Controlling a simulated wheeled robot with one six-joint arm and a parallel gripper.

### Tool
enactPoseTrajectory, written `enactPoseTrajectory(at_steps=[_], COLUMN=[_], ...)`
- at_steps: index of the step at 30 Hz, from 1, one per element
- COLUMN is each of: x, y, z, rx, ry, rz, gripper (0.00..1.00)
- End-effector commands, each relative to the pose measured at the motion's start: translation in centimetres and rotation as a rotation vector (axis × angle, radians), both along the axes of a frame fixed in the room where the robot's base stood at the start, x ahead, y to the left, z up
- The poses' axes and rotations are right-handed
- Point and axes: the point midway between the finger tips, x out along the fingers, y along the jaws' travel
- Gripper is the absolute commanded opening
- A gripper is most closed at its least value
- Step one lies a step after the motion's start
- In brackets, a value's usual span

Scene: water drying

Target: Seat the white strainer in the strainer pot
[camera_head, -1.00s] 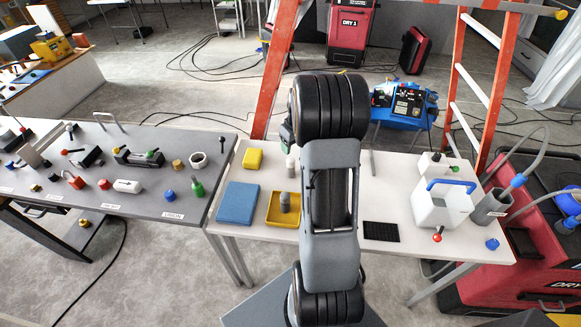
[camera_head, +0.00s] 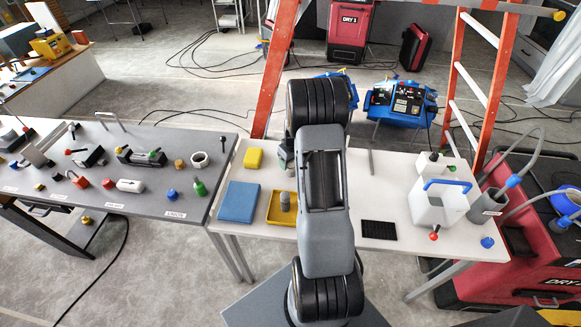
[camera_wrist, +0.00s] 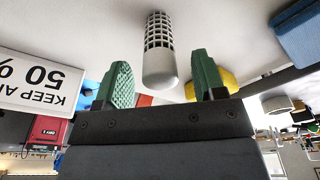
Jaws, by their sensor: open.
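The white strainer (camera_wrist: 160,48) stands on the pale table in the wrist view. It has a dark open grid and a smooth rounded end. This view is upside down. My gripper (camera_wrist: 161,72) is open, its two green fingers apart, with the strainer's rounded end showing between them; contact is not visible. In the head view my arm hides the strainer, and only part of my gripper (camera_head: 286,154) shows. A grey open cylinder (camera_head: 488,208), which looks like the strainer pot, stands at the table's right end beside a white box with a blue handle (camera_head: 437,208).
A yellow block (camera_head: 253,158), a blue pad (camera_head: 239,201) and a yellow tray (camera_head: 273,215) holding a grey cylinder lie left of my arm. A black mat (camera_head: 379,230) lies right of it. A red ball-topped part (camera_head: 434,236) and a blue cap (camera_head: 487,242) sit near the front right.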

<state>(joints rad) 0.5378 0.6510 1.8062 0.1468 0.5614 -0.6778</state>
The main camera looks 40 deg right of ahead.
Motion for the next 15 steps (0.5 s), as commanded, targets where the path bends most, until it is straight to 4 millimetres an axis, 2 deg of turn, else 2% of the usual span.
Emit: enactPoseTrajectory(at_steps=[4, 15], x=[0.01, 0.00], y=[0.00, -0.01], z=[0.00, 0.03], rx=[0.000, 0.000], ry=[0.000, 0.000], rz=[0.000, 0.000], gripper=[0.64, 0.28])
